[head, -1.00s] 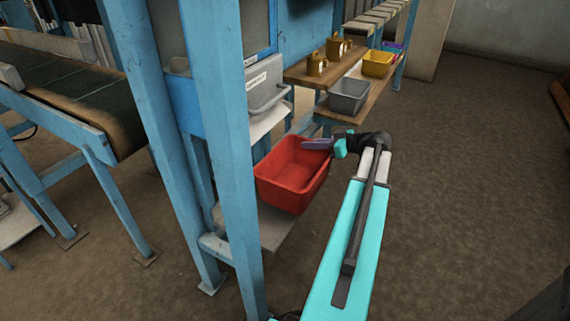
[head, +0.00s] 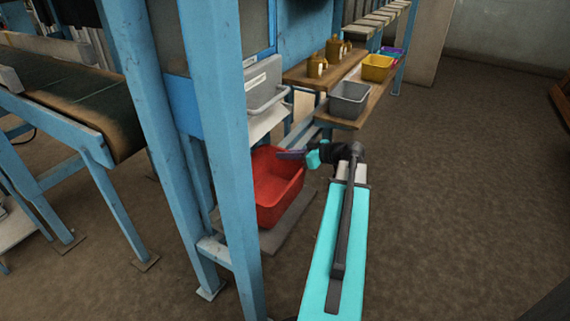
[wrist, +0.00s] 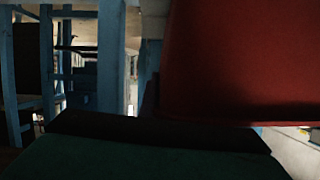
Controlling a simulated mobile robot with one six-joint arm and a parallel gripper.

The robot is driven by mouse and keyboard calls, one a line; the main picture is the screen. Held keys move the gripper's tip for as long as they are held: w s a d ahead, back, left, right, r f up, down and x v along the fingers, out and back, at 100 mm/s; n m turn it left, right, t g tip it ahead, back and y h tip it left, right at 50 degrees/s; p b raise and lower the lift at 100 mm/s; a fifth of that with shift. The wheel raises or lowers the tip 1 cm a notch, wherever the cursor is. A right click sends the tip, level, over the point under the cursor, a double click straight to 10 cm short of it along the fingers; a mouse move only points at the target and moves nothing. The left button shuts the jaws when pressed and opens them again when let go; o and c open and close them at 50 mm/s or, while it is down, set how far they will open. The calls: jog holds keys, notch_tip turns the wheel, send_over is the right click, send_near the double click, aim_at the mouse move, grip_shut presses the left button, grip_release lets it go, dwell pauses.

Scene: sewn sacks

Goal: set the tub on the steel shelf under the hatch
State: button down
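The red tub (head: 279,190) is upright beside the blue frame, its left side partly hidden by the blue post. My gripper (head: 291,154) is shut on the tub's rim at the back right. The tub's red wall (wrist: 240,60) fills the upper right of the wrist view, close to my dark finger. A flat grey shelf (head: 290,228) lies low in the frame, below the tub. I cannot tell whether the tub's base touches it. The grey hatch (head: 264,84) with a handle is above, with a pale ledge (head: 268,122) under it.
Blue posts (head: 215,130) stand just left of the tub. A wooden two-level shelf holds a grey tub (head: 349,99), a yellow tub (head: 377,67) and brass-coloured containers (head: 335,48). A conveyor (head: 75,95) is at the left. The floor at the right is clear.

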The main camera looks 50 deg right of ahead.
aim_at(286, 162)
jog(key=shift+f+b, duration=0.65)
jog(key=shift+f, duration=1.25)
jog(key=c, duration=2)
grip_release()
jog(key=shift+r, duration=0.2)
jog(key=p+v, duration=0.2)
jog(key=v, duration=1)
jog(key=shift+s+f, duration=0.15)
jog(key=shift+s, duration=0.05)
